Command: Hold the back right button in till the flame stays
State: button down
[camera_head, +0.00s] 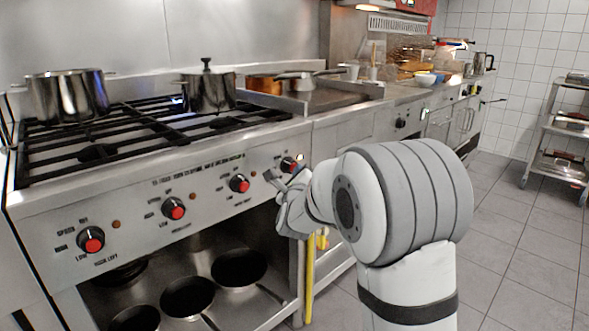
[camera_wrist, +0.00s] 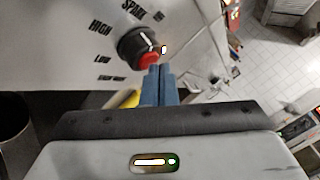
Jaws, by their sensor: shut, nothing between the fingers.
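The stove front (camera_head: 130,215) carries a row of black knobs with red centre buttons. My gripper (camera_head: 283,176) is at the rightmost knob (camera_head: 289,164). In the wrist view my gripper (camera_wrist: 158,70) is shut and empty, its blue fingertips at the lower right edge of the red button (camera_wrist: 149,60) in the black knob (camera_wrist: 134,44). I cannot tell whether they touch it or whether the button is pressed in. A small blue glow (camera_head: 178,98) shows on the burners beside the lidded pot (camera_head: 208,91); the flame itself is unclear.
A large pot (camera_head: 68,95) stands on the left burners. Open shelving with round dark containers (camera_head: 238,267) lies below the knobs. A yellow upright bar (camera_head: 310,275) is under my gripper. The tiled floor (camera_head: 510,240) on the right is clear up to a trolley (camera_head: 560,130).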

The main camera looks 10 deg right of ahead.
dwell(0.7)
jog(key=shift+s+d+b, duration=0.45)
jog(key=shift+s+b, duration=0.2)
jog(key=shift+b, duration=0.2)
jog(key=s+d+b, duration=0.1)
jog(key=s, duration=0.1)
jog(key=s+d+b, duration=0.2)
